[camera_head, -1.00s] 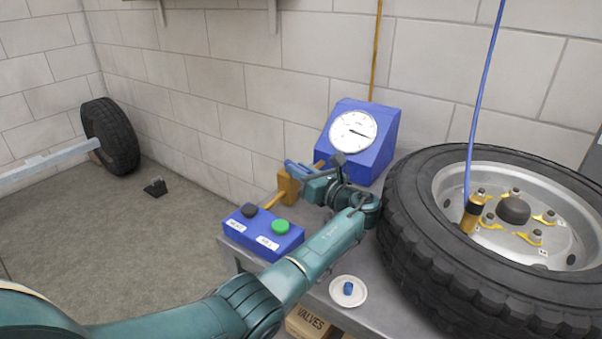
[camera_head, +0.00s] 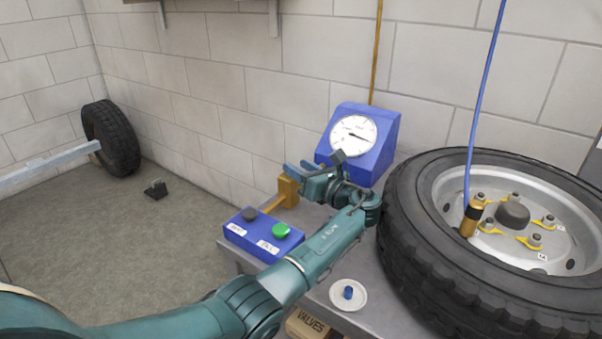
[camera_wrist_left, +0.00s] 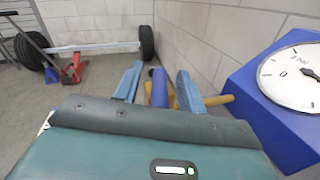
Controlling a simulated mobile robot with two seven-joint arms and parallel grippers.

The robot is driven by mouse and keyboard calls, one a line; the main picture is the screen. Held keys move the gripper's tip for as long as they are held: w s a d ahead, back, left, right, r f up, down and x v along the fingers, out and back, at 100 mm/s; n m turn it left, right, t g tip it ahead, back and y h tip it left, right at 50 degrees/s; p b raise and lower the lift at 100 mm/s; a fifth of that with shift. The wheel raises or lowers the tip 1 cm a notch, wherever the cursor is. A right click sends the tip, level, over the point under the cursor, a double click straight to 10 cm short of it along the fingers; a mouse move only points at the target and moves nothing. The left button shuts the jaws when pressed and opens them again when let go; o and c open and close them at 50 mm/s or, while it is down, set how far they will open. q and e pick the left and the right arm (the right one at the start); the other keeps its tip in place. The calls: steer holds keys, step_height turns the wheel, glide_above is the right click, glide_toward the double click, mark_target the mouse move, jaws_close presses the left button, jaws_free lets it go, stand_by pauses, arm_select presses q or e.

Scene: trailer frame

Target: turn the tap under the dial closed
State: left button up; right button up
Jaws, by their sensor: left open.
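The dial (camera_head: 353,135) is a white round gauge on a blue sloped housing (camera_head: 382,133) against the wall; it also shows at the right of the left wrist view (camera_wrist_left: 293,78). Below and left of it is the tap's brass body (camera_head: 288,192), partly behind my gripper. In the left wrist view the tap's blue handle (camera_wrist_left: 160,90) stands between my fingers, with brass pipe (camera_wrist_left: 217,100) behind. My left gripper (camera_head: 297,169) is open around the handle, with a finger on each side (camera_wrist_left: 158,82). I cannot tell whether either finger touches it. My right gripper is out of view.
A blue box with a black and a green button (camera_head: 263,238) sits left of my forearm. A large tyre (camera_head: 410,250) fills the bench's right side. A white dish (camera_head: 348,306) with a blue cap lies in front. A blue hose (camera_head: 478,110) hangs to the wheel.

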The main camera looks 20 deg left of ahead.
arm_select(q)
step_height(320, 180, up, 8)
steer(key=shift+r+p, duration=0.15)
steer(key=shift+p, duration=0.8)
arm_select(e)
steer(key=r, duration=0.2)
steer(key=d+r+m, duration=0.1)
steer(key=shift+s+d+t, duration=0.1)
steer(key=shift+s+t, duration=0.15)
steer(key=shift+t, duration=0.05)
